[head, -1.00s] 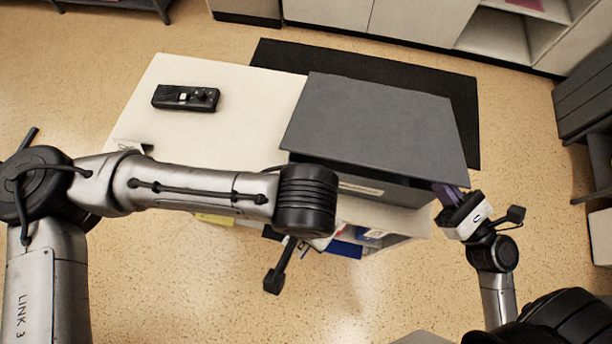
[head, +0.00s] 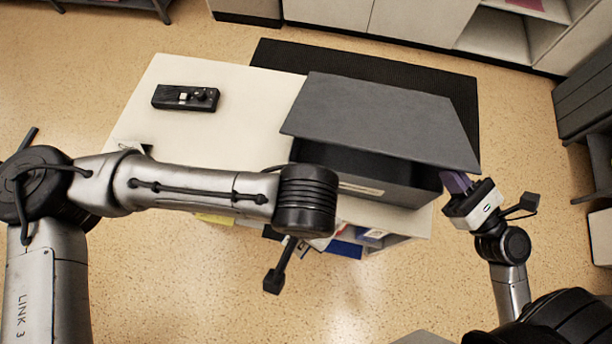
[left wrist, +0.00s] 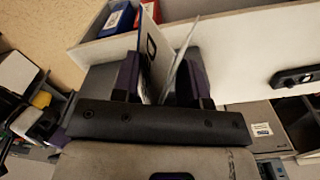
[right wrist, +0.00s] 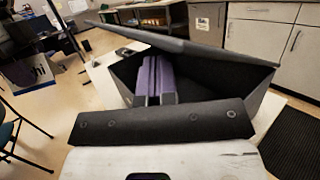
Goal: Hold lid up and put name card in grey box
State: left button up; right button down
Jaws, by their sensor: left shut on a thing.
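The grey box (head: 405,188) stands on the white table, its lid (head: 380,115) tilted open with the near edge raised. The dark inside shows in the right wrist view below the lid (right wrist: 200,48). My right gripper (head: 456,182) is at the lid's near right corner; its purple fingers (right wrist: 153,78) are together under the raised lid, with nothing seen between them. My left gripper (left wrist: 160,75) is shut on the name card (left wrist: 150,60), a folded white card with a dark blue edge. In the head view my left arm hides the card and most of that gripper.
A black device with buttons (head: 185,97) lies on the white table (head: 235,110) at the back left. Blue and red items (left wrist: 118,18) sit in an open shelf below the tabletop. A dark mat (head: 462,95) lies behind the table.

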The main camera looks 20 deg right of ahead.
aim_at(461, 161)
jog(key=shift+r, duration=0.15)
jog(key=shift+w+d+r, duration=0.25)
jog(key=shift+w+r, duration=0.15)
jog(key=shift+r, duration=0.4)
jog(key=shift+w+d+r, duration=0.25)
jog(key=shift+w+r, duration=0.15)
jog(key=shift+r, duration=0.35)
jog(key=shift+w+d+r, duration=0.4)
jog(key=shift+w+r, duration=0.15)
jog(key=shift+r, duration=0.15)
jog(key=shift+w+d+r, duration=0.4)
jog(key=shift+w+r, duration=0.15)
jog(key=shift+r, duration=0.1)
jog(key=shift+w+r, duration=0.1)
jog(key=shift+w+d+r, duration=0.85)
jog(key=shift+w+r, duration=0.3)
